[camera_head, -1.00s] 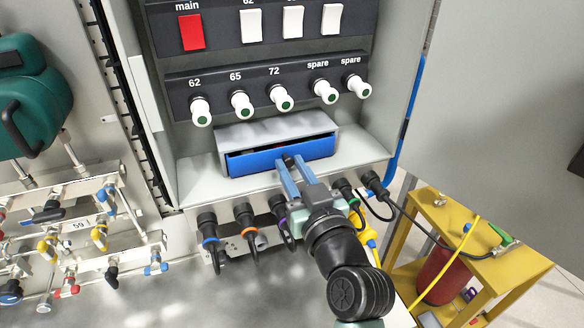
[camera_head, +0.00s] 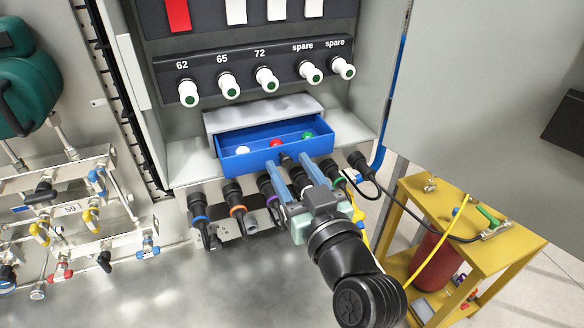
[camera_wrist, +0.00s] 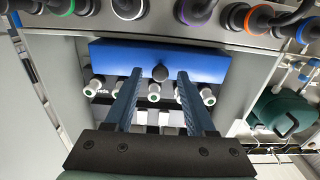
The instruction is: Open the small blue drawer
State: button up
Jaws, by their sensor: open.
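The small blue drawer (camera_head: 240,137) is pulled partway out of its grey housing (camera_head: 262,113), which sits on the cabinet's shelf. A white, a red (camera_head: 276,143) and a green (camera_head: 307,135) round item show inside it. A dark knob (camera_head: 286,159) is on the drawer's front. My gripper (camera_head: 288,166) is open, with its two blue fingers reaching to the front, one on each side of the knob. In the wrist view the blue drawer front (camera_wrist: 115,57) lies ahead of the fingers, and the knob (camera_wrist: 160,73) stands between them. I cannot tell whether the fingers touch it.
White knobs with green tips (camera_head: 229,87) line the panel above the drawer. Black cable plugs (camera_head: 234,197) hang along the cabinet's lower edge, close to my gripper. A yellow stand (camera_head: 480,262) with a red cylinder is at right. Valves and pipes (camera_head: 70,209) are at left.

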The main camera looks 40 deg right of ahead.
jog(key=b+v, duration=0.1)
jog(key=v, duration=1.2)
jog(key=shift+b, duration=0.3)
jog(key=shift+r, duration=0.1)
jog(key=w+a+r+n+t+y, duration=0.1)
jog(key=w+a+r+t, duration=0.2)
jog(key=w+a+r, duration=0.5)
jog(key=w+a+r+n+t+y, duration=0.1)
jog(key=a+r+t+y, duration=0.2)
jog(key=r, duration=0.8)
jog(key=s+a+r+n+t+y, duration=0.1)
jog(key=s+a+r+t, duration=0.2)
jog(key=a+r, duration=0.7)
notch_tip(320, 180, up, 5)
jog(key=shift+s+a+t, duration=0.15)
jog(key=shift+a+t, duration=0.25)
jog(key=shift+t, duration=0.1)
